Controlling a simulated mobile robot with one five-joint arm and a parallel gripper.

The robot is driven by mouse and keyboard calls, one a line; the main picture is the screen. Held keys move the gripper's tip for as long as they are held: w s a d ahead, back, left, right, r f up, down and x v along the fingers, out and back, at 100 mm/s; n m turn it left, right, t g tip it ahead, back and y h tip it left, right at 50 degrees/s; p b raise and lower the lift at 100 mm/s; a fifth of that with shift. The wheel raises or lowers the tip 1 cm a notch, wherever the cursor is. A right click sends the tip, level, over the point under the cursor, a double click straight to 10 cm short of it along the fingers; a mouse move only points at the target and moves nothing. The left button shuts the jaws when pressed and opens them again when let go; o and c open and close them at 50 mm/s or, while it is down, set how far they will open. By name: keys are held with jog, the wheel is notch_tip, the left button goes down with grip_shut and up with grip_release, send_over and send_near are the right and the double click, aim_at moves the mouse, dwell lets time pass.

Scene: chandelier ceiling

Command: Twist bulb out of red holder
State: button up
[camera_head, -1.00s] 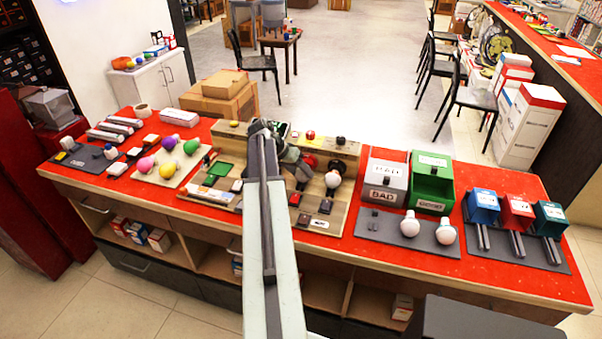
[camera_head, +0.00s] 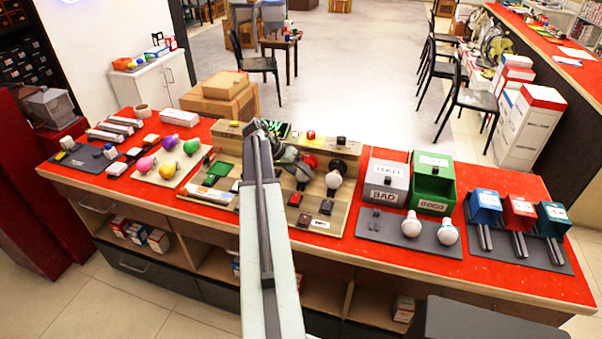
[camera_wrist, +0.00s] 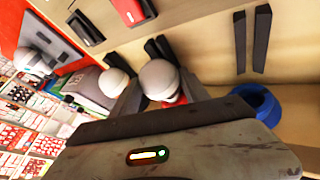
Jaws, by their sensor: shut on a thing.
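My gripper (camera_head: 301,172) is over the wooden test board (camera_head: 334,213), at the red holder (camera_head: 310,162). In the wrist view, a white round bulb (camera_wrist: 158,78) sits between my grey fingers (camera_wrist: 163,92), which are shut on it. A bit of red (camera_wrist: 181,98) shows right by this bulb. Whether its base is still seated in the red holder is hidden. In the head view my gripper and arm cover most of this bulb. Another white bulb (camera_head: 333,180) stands at the black holder, just right of my gripper; it also shows in the wrist view (camera_wrist: 112,83).
The grey BAD bin (camera_head: 386,187) and green GOOD bin (camera_head: 432,184) stand right of the board. Two white bulbs (camera_head: 429,229) rest on a grey mat before them. A blue ring-shaped holder (camera_wrist: 257,104) is close to my gripper in the wrist view.

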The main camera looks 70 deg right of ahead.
jog(key=shift+a, duration=0.15)
dwell(0.3)
jog(key=shift+a, duration=1.7)
jog(key=shift+r, duration=0.1)
notch_tip(320, 180, up, 8)
jog(key=p, duration=0.8)
jog(key=shift+s, duration=0.1)
